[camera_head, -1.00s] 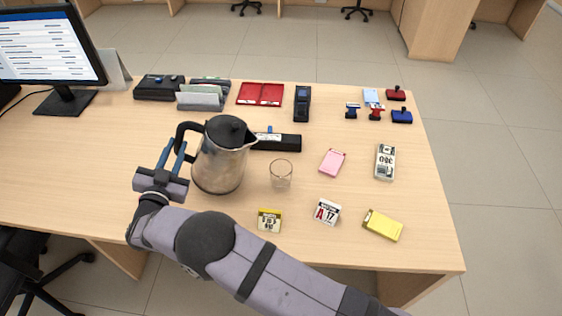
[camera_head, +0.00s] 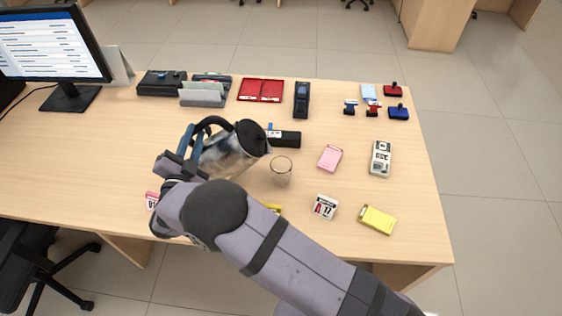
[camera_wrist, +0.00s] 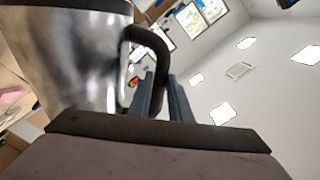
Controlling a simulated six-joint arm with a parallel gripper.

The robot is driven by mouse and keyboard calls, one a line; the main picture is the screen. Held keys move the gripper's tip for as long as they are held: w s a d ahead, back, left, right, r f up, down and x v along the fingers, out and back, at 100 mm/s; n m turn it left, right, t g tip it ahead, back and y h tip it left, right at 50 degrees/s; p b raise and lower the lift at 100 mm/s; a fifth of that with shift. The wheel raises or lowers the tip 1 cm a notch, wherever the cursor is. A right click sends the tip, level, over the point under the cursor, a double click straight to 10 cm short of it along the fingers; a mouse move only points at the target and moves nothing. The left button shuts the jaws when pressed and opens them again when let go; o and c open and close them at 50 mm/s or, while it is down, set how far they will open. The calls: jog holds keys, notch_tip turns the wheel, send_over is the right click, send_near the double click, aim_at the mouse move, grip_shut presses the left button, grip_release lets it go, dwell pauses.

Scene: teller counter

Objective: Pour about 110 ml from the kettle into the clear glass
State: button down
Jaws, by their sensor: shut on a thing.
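The kettle (camera_head: 229,153) is steel with a black lid and a black handle. It is tilted to the right, its spout end close to the clear glass and a little above it. My gripper (camera_head: 187,142) is shut on the kettle's handle at its left side. The wrist view also shows the kettle body (camera_wrist: 75,55) and my fingers (camera_wrist: 160,95) around the black handle. The clear glass (camera_head: 281,172) stands upright on the counter, just right of the kettle. I cannot make out any liquid in the glass or a stream from the spout.
A black box (camera_head: 285,138) lies behind the glass. A pink pad (camera_head: 330,158), a calendar block (camera_head: 325,207), a yellow pad (camera_head: 377,219) and a banknote bundle (camera_head: 381,158) lie to the right. A small yellow item (camera_head: 273,208) is partly hidden by my arm.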

aim_at(212, 118)
jog(key=shift+d+r+m+p, duration=0.45)
jog(key=shift+d+r+m, duration=0.25)
jog(key=shift+m, duration=0.1)
jog(key=shift+w+d+r+m+p, duration=0.1)
jog(key=shift+d+r+m+p, duration=0.5)
jog(key=shift+d+m+p, duration=0.15)
jog(key=shift+d+r+m+p, duration=1.05)
jog(key=shift+d+r+p, duration=0.15)
jog(key=shift+d+p, duration=0.1)
jog(key=shift+m, duration=0.9)
jog(key=shift+w+d+r, duration=0.1)
jog(key=shift+d+r, duration=0.25)
jog(key=shift+d, duration=0.3)
jog(key=shift+s+d+r, duration=0.1)
jog(key=shift+d+r, duration=0.25)
jog(key=shift+d, duration=0.3)
jog(key=shift+w+d+r, duration=0.1)
jog(key=shift+d+r, duration=0.25)
jog(key=shift+d, duration=0.3)
jog(key=shift+d+r+m+b, duration=0.3)
jog(key=shift+d+r+m, duration=0.2)
jog(key=shift+d+m, duration=0.15)
